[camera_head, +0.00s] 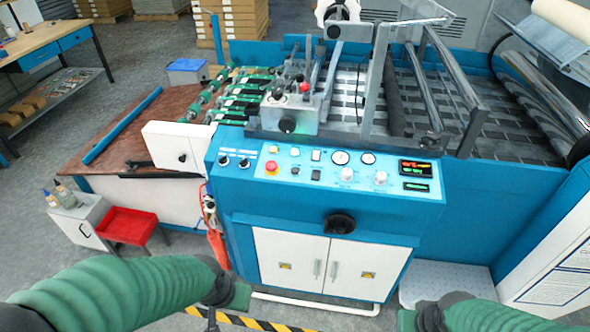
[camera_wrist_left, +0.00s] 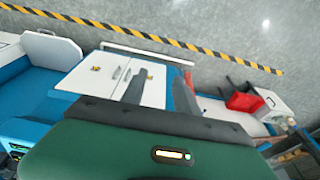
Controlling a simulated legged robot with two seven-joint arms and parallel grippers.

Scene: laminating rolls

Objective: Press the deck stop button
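The blue control panel (camera_head: 325,178) slopes across the front of the machine. A red mushroom button (camera_head: 271,167) sits near its left end. A second red button (camera_head: 305,87) stands on the grey unit on top of the deck. Their labels are too small to read. My left gripper (camera_head: 212,318) is low in front of the machine, apart from the panel. In the left wrist view its two dark fingers (camera_wrist_left: 160,92) are apart with nothing between them. My right gripper (camera_head: 432,320) is at the bottom edge, mostly cut off; its fingers cannot be made out.
Dark knobs (camera_head: 224,161), dials (camera_head: 340,157) and lit displays (camera_head: 415,168) share the panel. A black handle (camera_head: 340,224) juts out below it, above white cabinet doors (camera_head: 290,258). An orange cable hangs at the panel's left. A red tray (camera_head: 127,225) stands further left.

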